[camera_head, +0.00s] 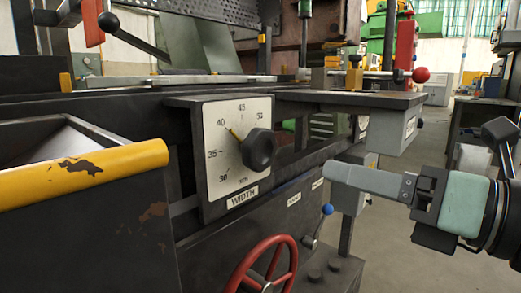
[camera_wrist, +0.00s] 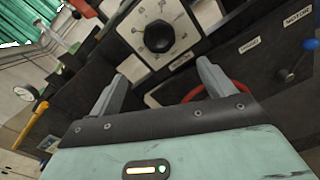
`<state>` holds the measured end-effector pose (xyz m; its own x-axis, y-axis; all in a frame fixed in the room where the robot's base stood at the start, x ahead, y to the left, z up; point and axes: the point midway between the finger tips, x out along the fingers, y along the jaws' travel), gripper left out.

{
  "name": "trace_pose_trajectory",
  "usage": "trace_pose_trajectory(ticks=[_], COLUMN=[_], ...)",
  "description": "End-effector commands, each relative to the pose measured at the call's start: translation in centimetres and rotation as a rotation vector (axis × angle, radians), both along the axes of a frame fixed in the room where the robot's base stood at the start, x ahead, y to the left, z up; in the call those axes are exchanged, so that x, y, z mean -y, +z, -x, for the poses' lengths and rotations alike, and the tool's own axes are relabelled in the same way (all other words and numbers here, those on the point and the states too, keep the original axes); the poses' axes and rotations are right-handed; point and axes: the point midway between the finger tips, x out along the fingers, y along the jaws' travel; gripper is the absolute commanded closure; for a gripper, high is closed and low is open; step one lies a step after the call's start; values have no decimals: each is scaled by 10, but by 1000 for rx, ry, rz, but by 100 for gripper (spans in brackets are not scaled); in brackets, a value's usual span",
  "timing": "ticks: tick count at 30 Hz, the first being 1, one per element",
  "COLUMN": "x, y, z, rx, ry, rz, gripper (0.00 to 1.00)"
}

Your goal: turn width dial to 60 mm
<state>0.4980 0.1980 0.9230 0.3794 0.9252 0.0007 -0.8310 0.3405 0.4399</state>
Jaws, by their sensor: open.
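The width dial is a black knob (camera_head: 258,149) on a pale scale plate (camera_head: 221,170) labelled WIDTH. A yellow pointer (camera_head: 234,134) lies near 40. The knob (camera_wrist: 159,36) also shows in the wrist view, ahead of my fingers and between them. My gripper (camera_head: 340,175) is to the right of the dial, apart from it, pointing left. In the wrist view my gripper (camera_wrist: 163,85) has two grey fingers spread wide with nothing between them.
A red handwheel (camera_head: 265,268) and a blue-knobbed lever (camera_head: 326,210) sit below the dial. A yellow-edged bin (camera_head: 85,170) juts out at the left. A shelf (camera_head: 350,98) with a grey box (camera_head: 397,128) overhangs at the right. Open floor lies at the right.

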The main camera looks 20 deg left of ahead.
Motion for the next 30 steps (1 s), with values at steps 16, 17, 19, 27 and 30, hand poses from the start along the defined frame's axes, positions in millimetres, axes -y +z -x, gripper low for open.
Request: trace_pose_trajectory(ticks=[16,17,19,27,30], x=[-29,-30,-32,-47,-54], y=[5,5,5,5,5], z=[-11,-12,-13,-20,-23], rx=[4,5,6,7,6], ry=[-7,-7,-6,-5,-5], rz=[8,8,8,9,9], gripper=[18,18,18,18,18])
